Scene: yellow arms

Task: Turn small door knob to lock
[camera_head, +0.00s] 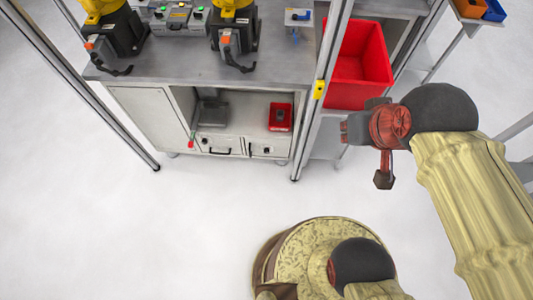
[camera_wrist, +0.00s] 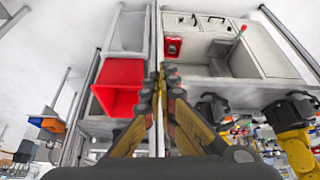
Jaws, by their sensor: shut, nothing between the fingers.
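The workbench cabinet (camera_head: 163,118) stands ahead of me, with two low panels under an open compartment. The left panel (camera_head: 230,144) has a black bar handle (camera_head: 220,153) and a small dark round part (camera_head: 205,141). I cannot tell which part is the lock knob or how it is turned. My gripper (camera_head: 346,132) is to the right of the cabinet, apart from it. In the wrist view my gripper (camera_wrist: 161,75) is shut and empty, fingertips together, with the cabinet beyond.
A metal post (camera_head: 307,130) stands between my gripper and the cabinet. A red bin (camera_head: 360,65) is behind my gripper. A small red box (camera_head: 280,117) sits in the open compartment. Yellow robot arms (camera_head: 232,5) stand on the bench. The floor before the cabinet is clear.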

